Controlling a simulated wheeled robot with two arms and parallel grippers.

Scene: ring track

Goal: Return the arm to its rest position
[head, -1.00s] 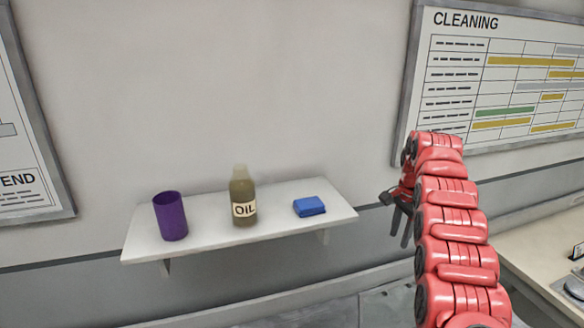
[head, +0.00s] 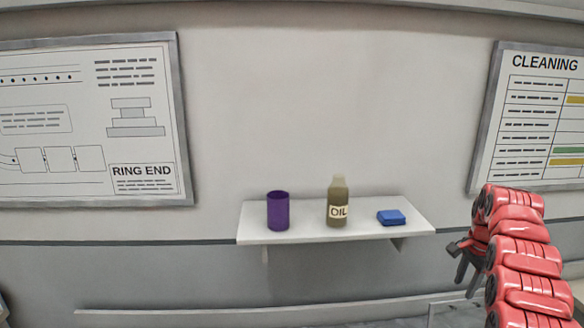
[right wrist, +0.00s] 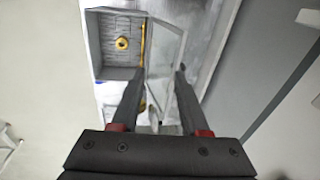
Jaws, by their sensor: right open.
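My right arm, in red segments, comes in at the right of the head view. Its dark right gripper (head: 467,272) hangs low beside it, to the right of and below the wall shelf, apart from it. In the right wrist view the same gripper (right wrist: 159,73) has its two fingers spread, with nothing held between them. My left arm and gripper are not in view.
A white wall shelf (head: 262,237) bears a purple cup (head: 278,212), an oil bottle (head: 337,205) and a blue block (head: 391,217).

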